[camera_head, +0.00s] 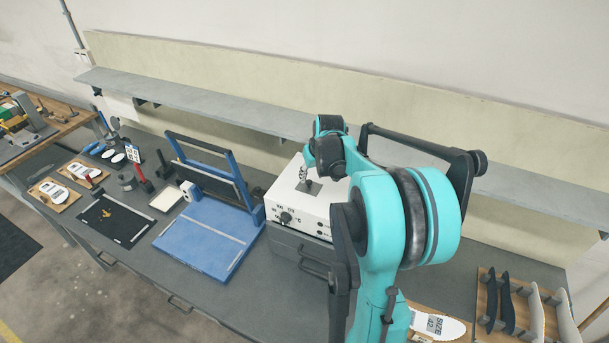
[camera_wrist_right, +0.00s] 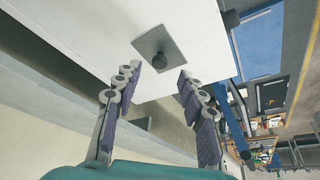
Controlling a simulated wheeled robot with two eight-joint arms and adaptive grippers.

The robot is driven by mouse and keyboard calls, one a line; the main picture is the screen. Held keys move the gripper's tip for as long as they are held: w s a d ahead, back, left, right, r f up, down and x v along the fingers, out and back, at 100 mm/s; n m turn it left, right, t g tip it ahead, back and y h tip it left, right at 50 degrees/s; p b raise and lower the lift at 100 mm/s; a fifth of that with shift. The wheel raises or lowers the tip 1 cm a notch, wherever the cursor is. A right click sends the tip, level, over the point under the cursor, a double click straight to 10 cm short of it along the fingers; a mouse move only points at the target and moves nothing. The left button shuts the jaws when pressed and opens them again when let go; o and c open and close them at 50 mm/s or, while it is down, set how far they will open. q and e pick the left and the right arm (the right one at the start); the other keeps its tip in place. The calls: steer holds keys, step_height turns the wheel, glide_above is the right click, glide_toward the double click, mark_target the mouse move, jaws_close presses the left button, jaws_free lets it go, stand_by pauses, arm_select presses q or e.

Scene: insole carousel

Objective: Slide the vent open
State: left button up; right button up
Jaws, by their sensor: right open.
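The vent shows as a small grey plate (camera_head: 309,187) with a dark knob on top of a white box (camera_head: 318,212). In the right wrist view the plate (camera_wrist_right: 175,42) lies flat on the white top, and its dark round knob (camera_wrist_right: 157,64) stands up from it. My right gripper (camera_head: 304,175) is over the box top, close to the plate. In the wrist view its fingers (camera_wrist_right: 158,76) are spread, one either side of the knob, with nothing held. Whether they are level with the knob I cannot tell. My left gripper is not in view.
A blue hinged press (camera_head: 205,238) stands left of the box. A grey shelf (camera_head: 230,110) runs along the wall behind. My right arm hides part of the bench. A wooden rack with insoles (camera_head: 520,310) is at the right. Tools and insole boards lie at the left.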

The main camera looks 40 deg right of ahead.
mark_target(309, 181)
steer(key=x, duration=0.4)
steer(key=shift+w+d+f, duration=0.15)
steer(key=shift+w+f, duration=0.1)
steer(key=shift+w, duration=0.15)
steer(key=shift+s, duration=0.15)
jaws_close()
steer(key=s+d, duration=0.1)
steer(key=s, duration=0.1)
steer(key=s+d, duration=0.1)
steer(key=s+d+b, duration=0.1)
steer(key=s, duration=0.1)
steer(key=shift+s, duration=0.3)
steer(key=shift+w+a, duration=0.1)
steer(key=shift+a, duration=0.05)
jaws_free()
steer(key=shift+s, duration=0.25)
steer(key=shift+w, duration=0.1)
